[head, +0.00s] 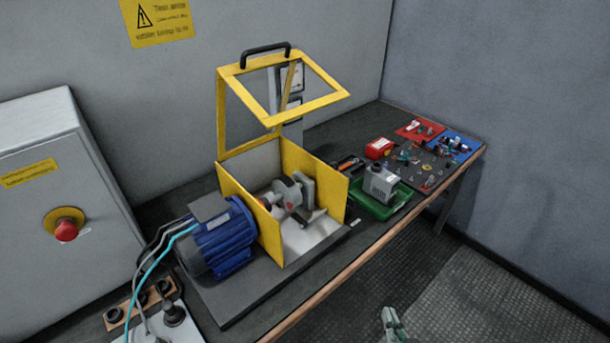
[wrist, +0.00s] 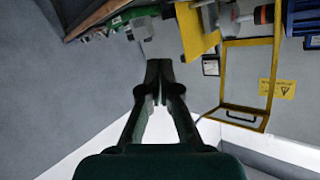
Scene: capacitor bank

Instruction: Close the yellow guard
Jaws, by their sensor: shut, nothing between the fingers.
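The yellow guard (head: 222,118) is a framed cover standing raised above a yellow-sided box (head: 333,188). A black handle (head: 266,51) sits at its top edge. The guard is open, and the shaft and coupling (head: 292,192) inside the box are exposed. In the wrist view the guard's frame (wrist: 277,70) is at the right, with its handle (wrist: 241,115) toward the bottom. My gripper (head: 391,318) is low at the bottom of the head view, in front of the bench and apart from the guard. In the wrist view my gripper (wrist: 158,68) is shut and empty.
A blue motor (head: 218,240) stands left of the box. A grey cabinet with a red emergency button (head: 66,230) is at the left. A green tray (head: 378,205), a red box (head: 379,148) and red and blue trays lie right. Floor in front is clear.

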